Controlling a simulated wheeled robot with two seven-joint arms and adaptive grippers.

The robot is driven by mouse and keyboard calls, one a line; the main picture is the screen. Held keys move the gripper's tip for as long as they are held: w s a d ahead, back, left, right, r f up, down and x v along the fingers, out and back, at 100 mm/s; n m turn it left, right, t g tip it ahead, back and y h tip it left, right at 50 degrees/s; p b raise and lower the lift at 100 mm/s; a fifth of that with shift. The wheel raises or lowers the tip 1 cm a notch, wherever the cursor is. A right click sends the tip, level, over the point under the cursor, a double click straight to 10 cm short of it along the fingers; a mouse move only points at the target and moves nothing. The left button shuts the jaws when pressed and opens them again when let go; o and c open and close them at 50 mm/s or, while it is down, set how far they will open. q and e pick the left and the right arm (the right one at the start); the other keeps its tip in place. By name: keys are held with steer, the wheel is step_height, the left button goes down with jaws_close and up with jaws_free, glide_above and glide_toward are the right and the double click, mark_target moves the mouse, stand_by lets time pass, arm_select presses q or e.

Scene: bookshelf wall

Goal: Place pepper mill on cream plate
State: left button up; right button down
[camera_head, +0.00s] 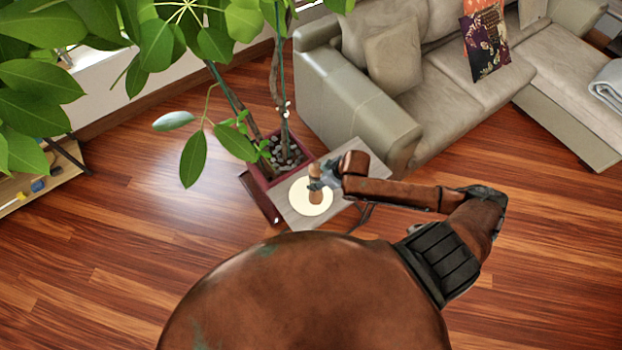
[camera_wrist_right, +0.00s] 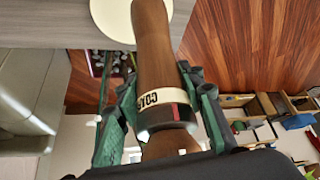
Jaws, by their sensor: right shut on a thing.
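The pepper mill (camera_head: 315,197) is brown wood. In the right wrist view the mill (camera_wrist_right: 157,60) shows a cream band with dark lettering. My right gripper (camera_head: 320,185) is shut on it, with green fingers on both sides of the mill. The cream plate (camera_head: 325,206) is round and lies on a small grey side table. In the right wrist view the plate (camera_wrist_right: 104,22) shows behind the mill's far end. The mill appears over the plate; I cannot tell whether it touches it. My left gripper is not in view.
The grey side table (camera_head: 372,187) stands between a potted plant (camera_head: 283,153) and a beige sofa (camera_head: 350,105). Large leaves (camera_head: 195,45) hang at the upper left. A wooden shelf (camera_head: 35,188) is at the left edge. The wood floor (camera_head: 130,250) at left is clear.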

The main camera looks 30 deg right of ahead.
steer(key=w+d+f, duration=0.1)
steer(key=w+f, duration=0.5)
steer(key=f, duration=0.3)
steer(key=shift+w+d+f, duration=0.2)
steer(key=shift+w+f, duration=0.1)
steer(key=shift+w, duration=0.05)
steer(key=c, duration=1.3)
jaws_free()
steer(key=shift+s+f, duration=0.1)
steer(key=shift+f, duration=0.05)
steer(key=shift+o, duration=0.2)
steer(key=v, duration=1.2)
